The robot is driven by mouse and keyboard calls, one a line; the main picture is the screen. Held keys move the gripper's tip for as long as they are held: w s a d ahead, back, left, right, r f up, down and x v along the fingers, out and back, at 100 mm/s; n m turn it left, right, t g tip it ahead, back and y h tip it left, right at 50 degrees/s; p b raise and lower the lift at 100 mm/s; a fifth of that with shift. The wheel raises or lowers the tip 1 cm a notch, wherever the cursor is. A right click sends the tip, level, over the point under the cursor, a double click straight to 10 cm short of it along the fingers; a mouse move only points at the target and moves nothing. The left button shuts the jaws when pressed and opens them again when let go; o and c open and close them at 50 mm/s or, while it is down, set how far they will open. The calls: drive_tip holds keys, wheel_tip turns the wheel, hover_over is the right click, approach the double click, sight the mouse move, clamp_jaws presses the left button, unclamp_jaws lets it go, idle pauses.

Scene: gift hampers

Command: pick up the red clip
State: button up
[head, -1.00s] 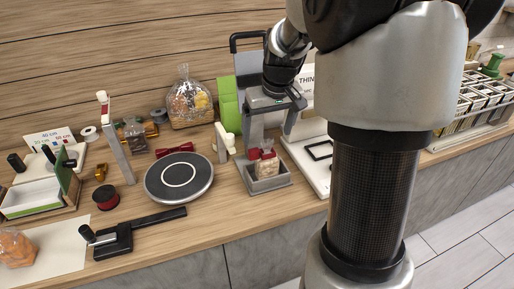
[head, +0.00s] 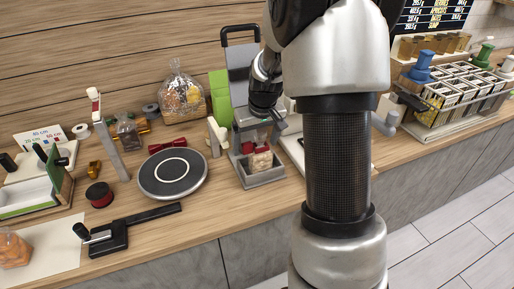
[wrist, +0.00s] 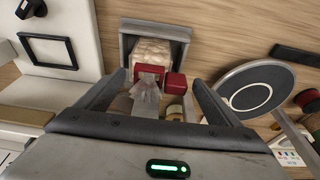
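A red clip (wrist: 150,71) sits across the neck of a small clear bag with pale contents (wrist: 152,50). The bag stands in a grey tray (head: 266,180) at the foot of a grey stand; the clip shows small in the head view (head: 262,149). A second red block (wrist: 175,83) is right beside the clip in the wrist view; I cannot tell if it is part of it. My gripper (wrist: 158,82) is open, its fingers on either side of the red pieces, with no visible contact. In the head view my gripper (head: 264,117) is above the tray.
A round black turntable (head: 172,172) stands left of the tray. A red bow (head: 168,145) and a filled clear bag (head: 181,97) lie behind it. The grey stand (head: 242,95) rises close behind my gripper. A crate of several compartments (head: 460,95) is at the right.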

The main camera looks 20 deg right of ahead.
drive_tip(key=c, duration=1.1)
drive_tip(key=shift+r, duration=0.1)
